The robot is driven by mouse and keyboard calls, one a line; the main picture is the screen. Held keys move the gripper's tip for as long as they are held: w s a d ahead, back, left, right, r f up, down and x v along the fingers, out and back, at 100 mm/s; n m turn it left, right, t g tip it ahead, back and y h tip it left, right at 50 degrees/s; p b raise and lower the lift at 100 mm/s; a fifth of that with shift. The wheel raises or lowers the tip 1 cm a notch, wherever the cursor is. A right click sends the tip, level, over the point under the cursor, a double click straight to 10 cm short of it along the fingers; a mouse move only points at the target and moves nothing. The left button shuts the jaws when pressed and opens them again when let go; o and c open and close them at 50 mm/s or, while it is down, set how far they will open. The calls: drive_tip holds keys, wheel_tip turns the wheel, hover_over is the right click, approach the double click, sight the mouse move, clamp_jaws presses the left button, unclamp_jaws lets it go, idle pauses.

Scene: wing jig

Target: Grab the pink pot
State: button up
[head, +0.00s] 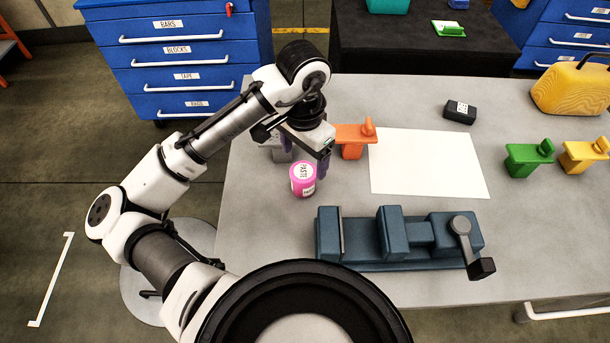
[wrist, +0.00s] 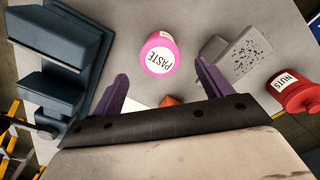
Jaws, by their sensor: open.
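The pink pot (head: 303,181) has a white lid label reading PASTE and stands upright on the grey table, near its left side. It also shows in the wrist view (wrist: 158,56), top centre, beyond the fingertips and between their lines. My gripper (head: 322,160) is just behind and right of the pot in the head view, above the table. Its two purple fingers (wrist: 162,82) are spread apart with nothing between them. The gripper and the pot look apart.
A blue vise (head: 400,240) stands in front of the pot. An orange clamp (head: 352,140) and a grey speckled block (wrist: 240,55) are close by. A red NUTS container (wrist: 290,92) shows in the wrist view. A white sheet (head: 425,162) lies clear at the table's middle.

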sight(304, 174)
wheel_tip(304, 174, down, 9)
drive_tip(key=shift+f+p, duration=0.1)
drive_tip(key=shift+p, duration=0.7)
drive_tip(key=c, duration=1.1)
